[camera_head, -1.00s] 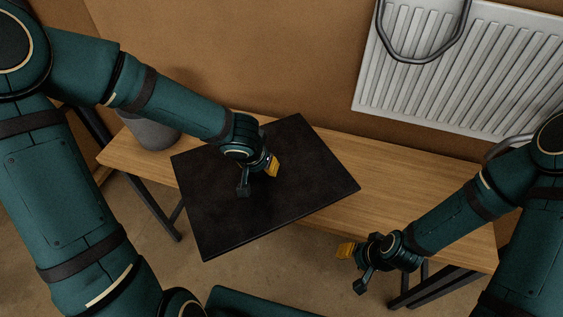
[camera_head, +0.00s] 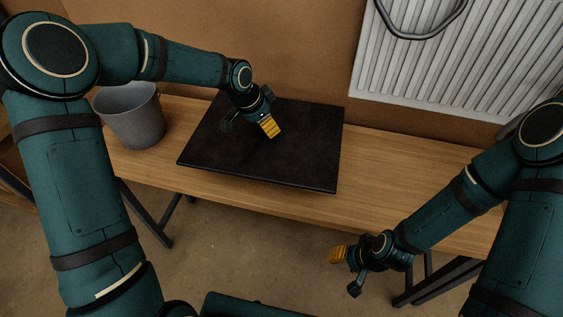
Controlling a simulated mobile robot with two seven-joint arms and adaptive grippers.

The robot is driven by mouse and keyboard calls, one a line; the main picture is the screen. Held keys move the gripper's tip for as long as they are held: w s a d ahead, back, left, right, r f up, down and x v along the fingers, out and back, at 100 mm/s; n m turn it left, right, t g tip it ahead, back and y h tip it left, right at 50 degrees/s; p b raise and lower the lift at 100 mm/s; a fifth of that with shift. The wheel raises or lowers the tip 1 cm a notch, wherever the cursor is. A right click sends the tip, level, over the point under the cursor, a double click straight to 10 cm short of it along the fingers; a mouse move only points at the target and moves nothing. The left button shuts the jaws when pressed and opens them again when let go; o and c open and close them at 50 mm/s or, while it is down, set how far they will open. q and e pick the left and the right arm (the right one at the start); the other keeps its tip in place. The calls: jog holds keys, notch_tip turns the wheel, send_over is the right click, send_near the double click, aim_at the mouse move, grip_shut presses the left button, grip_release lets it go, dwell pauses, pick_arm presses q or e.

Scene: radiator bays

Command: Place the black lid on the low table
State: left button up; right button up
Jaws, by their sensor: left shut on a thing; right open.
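The black lid (camera_head: 300,150) is a flat, dark rectangular panel over the left-middle part of the low wooden table (camera_head: 390,180). Its near edge runs close to the table's front edge. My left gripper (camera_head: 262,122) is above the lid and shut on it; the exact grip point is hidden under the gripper. I cannot tell whether the lid rests on the table or is held slightly above it. My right gripper (camera_head: 345,270) is open and empty, in front of the table, apart from the lid.
A grey bucket (camera_head: 133,118) stands on the table's left end, left of the lid. A white radiator (camera_head: 450,65) with a dark curved pipe (camera_head: 420,36) is at the back right wall. The table's right part is bare.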

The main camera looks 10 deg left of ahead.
aim_at(258, 135)
pick_arm(q)
jog(key=shift+w+d+f, duration=0.1)
jog(key=shift+w+f, duration=0.15)
jog(key=shift+f, duration=0.15)
notch_tip(258, 135, down, 9)
jog(key=b, duration=0.2)
jog(key=shift+f+b, duration=0.15)
jog(key=shift+b, duration=0.15)
jog(key=o, duration=1.2)
jog(key=shift+c, duration=0.2)
jog(key=p+v, duration=0.3)
jog(key=v, duration=0.9)
